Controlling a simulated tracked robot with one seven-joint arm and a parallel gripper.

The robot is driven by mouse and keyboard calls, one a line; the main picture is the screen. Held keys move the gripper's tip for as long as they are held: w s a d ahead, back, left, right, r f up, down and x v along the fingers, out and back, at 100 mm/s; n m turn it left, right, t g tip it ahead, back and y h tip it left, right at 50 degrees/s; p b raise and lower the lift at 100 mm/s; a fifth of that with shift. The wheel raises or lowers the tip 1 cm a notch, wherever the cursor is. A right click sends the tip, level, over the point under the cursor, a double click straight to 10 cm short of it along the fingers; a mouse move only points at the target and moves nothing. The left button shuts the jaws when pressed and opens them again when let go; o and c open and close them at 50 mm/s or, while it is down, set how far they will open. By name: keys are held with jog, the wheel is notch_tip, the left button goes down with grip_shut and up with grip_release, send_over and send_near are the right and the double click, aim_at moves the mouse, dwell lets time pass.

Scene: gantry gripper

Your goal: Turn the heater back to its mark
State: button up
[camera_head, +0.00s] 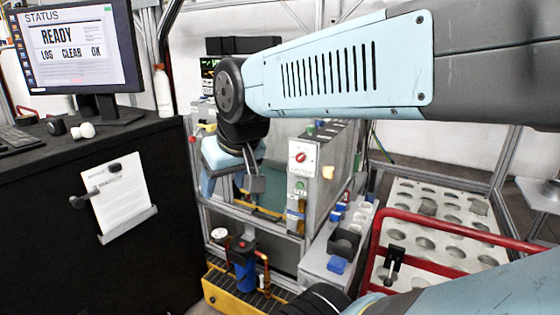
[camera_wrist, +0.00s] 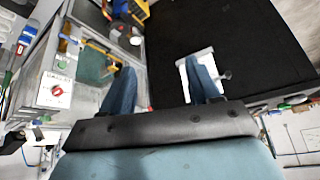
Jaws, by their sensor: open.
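The likely heater control is a red knob on a white dial plate (camera_head: 301,157), set on the front of a grey box at the centre of the head view. The plate also shows at the left of the wrist view (camera_wrist: 55,91). The knob looks slanted, but its mark is too small to read. My gripper (camera_head: 232,184) hangs to the left of the dial, apart from it. In the wrist view my gripper (camera_wrist: 160,68) is open, with its two blue fingers spread and nothing between them.
A black desk (camera_head: 90,220) with a monitor (camera_head: 72,50) and a clipped paper sheet (camera_head: 120,197) stands at the left. A red rail (camera_head: 450,228) and a white rack with round holes (camera_head: 440,205) are at the right. Metal frame posts surround the grey box.

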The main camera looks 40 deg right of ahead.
jog(key=w+d+f+m+t+h, duration=0.1)
jog(key=w+d+f+m+t, duration=0.15)
jog(key=w, duration=0.45)
jog(key=w+d+f+m+t+h, duration=0.1)
jog(key=w+d+f+m, duration=0.2)
jog(key=w, duration=0.5)
jog(key=w+d+f+m+t+h, duration=0.1)
jog(key=w+d+f+m, duration=0.15)
jog(key=w, duration=0.45)
jog(key=m+g+h, duration=0.4)
jog(key=m+h, duration=0.3)
jog(key=h, duration=0.7)
send_near(299, 159)
jog(key=x, duration=0.9)
jog(key=shift+r, duration=0.1)
jog(key=shift+c, duration=0.4)
